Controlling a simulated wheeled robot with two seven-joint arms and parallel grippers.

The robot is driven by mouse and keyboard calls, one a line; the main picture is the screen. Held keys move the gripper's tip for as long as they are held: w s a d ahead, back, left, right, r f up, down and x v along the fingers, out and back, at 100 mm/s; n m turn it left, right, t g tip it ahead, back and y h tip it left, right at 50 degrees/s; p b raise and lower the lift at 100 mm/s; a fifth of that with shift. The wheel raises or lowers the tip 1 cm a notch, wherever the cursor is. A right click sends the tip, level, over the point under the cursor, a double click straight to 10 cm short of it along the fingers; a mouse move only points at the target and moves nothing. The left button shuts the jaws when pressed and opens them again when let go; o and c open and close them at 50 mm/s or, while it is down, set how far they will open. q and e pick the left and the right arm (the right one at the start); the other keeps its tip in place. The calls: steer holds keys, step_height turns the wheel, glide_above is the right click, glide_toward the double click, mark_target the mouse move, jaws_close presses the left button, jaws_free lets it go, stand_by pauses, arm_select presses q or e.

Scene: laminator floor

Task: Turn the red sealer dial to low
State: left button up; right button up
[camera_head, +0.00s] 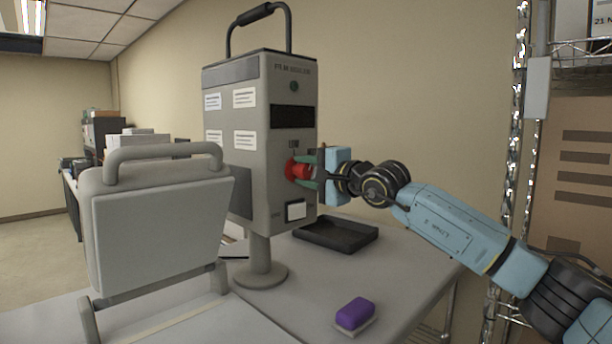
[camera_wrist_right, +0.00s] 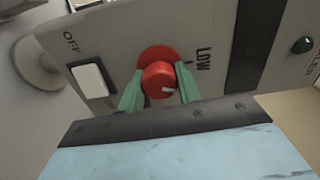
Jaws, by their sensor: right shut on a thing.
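The red sealer dial (camera_head: 298,170) is on the front panel of the grey sealer (camera_head: 292,230). In the right wrist view the dial (camera_wrist_right: 158,78) has a short white mark on its face, toward the lower right. The word LOW is printed to the right of the dial there, with a small black tick near it. My right gripper (camera_head: 309,171) reaches in from the right, and its green fingers (camera_wrist_right: 160,88) are shut on the dial, one on each side. My left gripper is not in view.
A white switch (camera_head: 296,210) marked OFF is below the dial. A black tray (camera_head: 337,234) and a purple-topped block (camera_head: 355,314) lie on the table. A grey machine with a handle (camera_head: 160,220) stands at left. A wire rack (camera_head: 520,170) is at right.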

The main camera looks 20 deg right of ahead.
steer(key=n, duration=0.5)
steer(key=shift+n, duration=0.3)
stand_by(0.4)
steer(key=o, duration=1)
steer(key=shift+s+d, duration=0.25)
steer(key=shift+s, duration=0.25)
steer(key=b+v, duration=0.3)
steer(key=v, duration=0.9)
steer(key=shift+s, duration=0.15)
